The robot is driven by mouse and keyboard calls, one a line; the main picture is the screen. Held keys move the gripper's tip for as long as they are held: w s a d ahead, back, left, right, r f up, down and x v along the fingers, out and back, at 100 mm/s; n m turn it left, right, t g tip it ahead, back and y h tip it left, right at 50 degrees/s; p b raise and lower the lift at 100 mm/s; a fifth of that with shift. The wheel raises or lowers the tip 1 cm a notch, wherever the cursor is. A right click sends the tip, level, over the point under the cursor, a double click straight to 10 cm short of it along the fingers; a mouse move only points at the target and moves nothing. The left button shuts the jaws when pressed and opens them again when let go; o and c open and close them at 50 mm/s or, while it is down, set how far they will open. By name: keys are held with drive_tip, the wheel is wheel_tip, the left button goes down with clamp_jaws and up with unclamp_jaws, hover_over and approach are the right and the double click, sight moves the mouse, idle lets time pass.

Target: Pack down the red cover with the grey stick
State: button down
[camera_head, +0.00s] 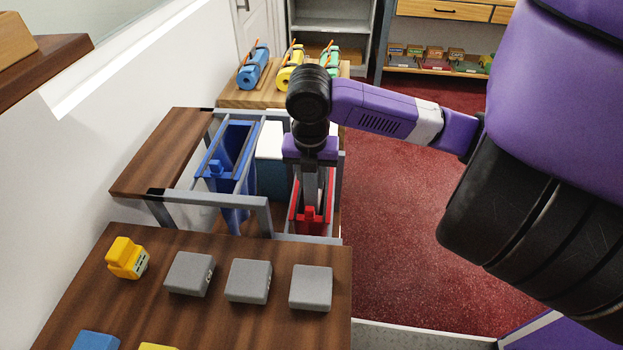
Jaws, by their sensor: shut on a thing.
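The red cover (300,221) hangs in the right bay of the metal rack, mostly hidden by my gripper and arm. My gripper (311,176) points down over this bay. It is shut on a grey upright piece (311,191), which looks like the grey stick. The lower end of this piece reaches down to a red part inside the bay. I cannot tell whether it presses on the cover's bottom.
A blue cover (238,140) hangs in the rack's left bay. A white and teal container (271,165) stands between the bays. Grey blocks (248,281) and a yellow block (127,258) lie on the near counter. Colored rolls (254,68) stand behind. Red carpet is clear at right.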

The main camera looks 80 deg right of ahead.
drive_tip(key=shift+r+p, duration=3.1)
drive_tip(key=shift+r, duration=1.3)
